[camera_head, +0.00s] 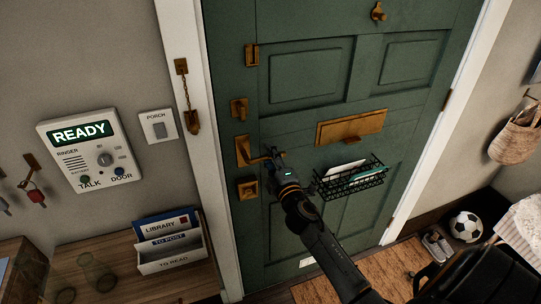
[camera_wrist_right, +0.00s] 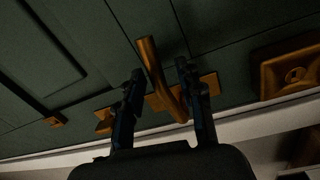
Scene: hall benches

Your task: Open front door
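The green front door (camera_head: 303,75) stands shut in its white frame. Its brass lever handle (camera_head: 243,151) is near the door's left edge, and in the right wrist view the lever (camera_wrist_right: 158,75) sticks out between my fingers. My right gripper (camera_head: 275,157) is at the handle. In the right wrist view its two dark fingers (camera_wrist_right: 160,70) are apart, one on each side of the lever, with visible gaps. My left gripper is not in view.
Brass fittings (camera_head: 248,188) sit below and above the handle. A door chain (camera_head: 187,97) hangs on the frame. A wire basket (camera_head: 348,186) with letters is on the door under the mail slot (camera_head: 351,127). A doormat (camera_head: 318,291) and football (camera_head: 466,227) lie on the floor.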

